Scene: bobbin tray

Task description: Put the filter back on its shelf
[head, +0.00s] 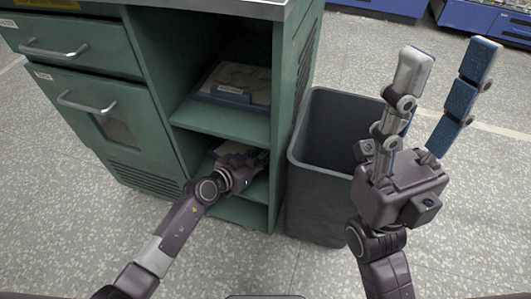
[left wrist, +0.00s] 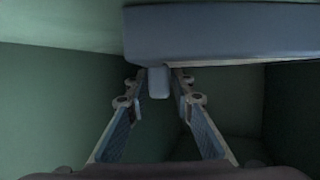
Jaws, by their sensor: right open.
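My left gripper (head: 245,170) reaches into the lower compartment of the green cabinet, where its fingers are mostly hidden in the head view. In the left wrist view its fingertips (left wrist: 160,80) close in on both sides of a small blue-grey tab. The tab is on the front of a filter with a blue-grey frame (left wrist: 230,33). Another pale, blue-edged panel (head: 240,78) lies on the shelf above (head: 225,121). My right gripper (head: 445,85) is open, empty and pointing up at the right.
The green cabinet (head: 155,90) has drawers with metal handles on its left side. A dark grey bin (head: 318,205) stands against its right side, between my arms. The speckled floor (head: 60,215) is clear in front. Blue units (head: 490,22) stand at the back right.

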